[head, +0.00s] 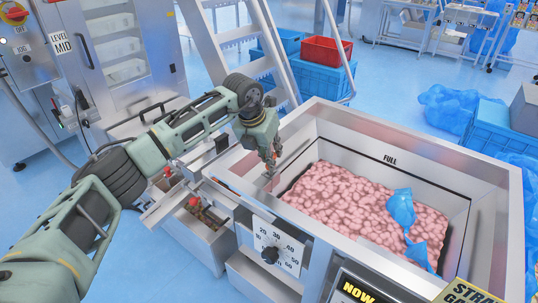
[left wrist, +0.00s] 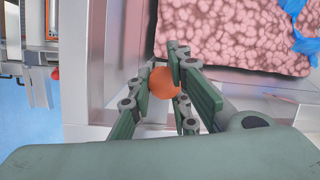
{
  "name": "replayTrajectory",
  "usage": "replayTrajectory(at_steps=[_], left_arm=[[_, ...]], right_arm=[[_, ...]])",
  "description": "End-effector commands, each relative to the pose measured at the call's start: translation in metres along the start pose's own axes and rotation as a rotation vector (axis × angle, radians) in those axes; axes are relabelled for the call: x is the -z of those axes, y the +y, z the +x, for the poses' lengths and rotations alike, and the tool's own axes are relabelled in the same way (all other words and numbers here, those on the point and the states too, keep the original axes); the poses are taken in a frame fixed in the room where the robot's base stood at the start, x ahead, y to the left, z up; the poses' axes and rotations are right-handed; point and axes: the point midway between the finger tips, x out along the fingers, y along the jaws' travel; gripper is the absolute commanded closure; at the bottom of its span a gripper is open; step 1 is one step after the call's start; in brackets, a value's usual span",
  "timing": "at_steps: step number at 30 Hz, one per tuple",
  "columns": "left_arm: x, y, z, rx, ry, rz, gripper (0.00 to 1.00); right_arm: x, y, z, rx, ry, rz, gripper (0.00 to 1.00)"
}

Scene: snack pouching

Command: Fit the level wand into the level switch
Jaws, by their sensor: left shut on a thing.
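My left gripper (head: 270,167) is above the inner left edge of the steel hopper (head: 335,125), close to the pink filling. In the left wrist view, the gripper (left wrist: 162,88) is shut on an orange ball (left wrist: 163,82), which may be the end of the level wand. The fingers hide part of it, and no rod shows clearly. I cannot pick out the level switch for sure. A "LEVEL MID" label (head: 61,40) is on the cabinet at the upper left. My right gripper is not in view.
Pink filling (head: 340,205) lies in the hopper, with blue plastic (head: 401,208) on it. A dial (head: 278,248) is on the hopper's front. Small steel bins (head: 205,240) stand left of it. Steel steps (head: 235,40) and blue crates (head: 325,78) are behind.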

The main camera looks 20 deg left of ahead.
Motion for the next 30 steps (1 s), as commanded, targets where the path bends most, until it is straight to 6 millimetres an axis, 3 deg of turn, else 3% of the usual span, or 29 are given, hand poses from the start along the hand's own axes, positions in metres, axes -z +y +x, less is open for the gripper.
replayTrajectory(at_steps=[25, 26, 30], left_arm=[[0.007, 0.003, 0.021, 0.0, 0.0, 0.0, 1.0], [0.007, 0.003, 0.021, 0.0, -0.001, 0.0, 0.82], [0.007, 0.003, 0.02, 0.0, 0.0, 0.0, 0.7]], right_arm=[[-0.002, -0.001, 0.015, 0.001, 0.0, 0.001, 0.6], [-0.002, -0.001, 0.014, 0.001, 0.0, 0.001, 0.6], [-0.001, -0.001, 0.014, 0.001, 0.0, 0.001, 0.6]])
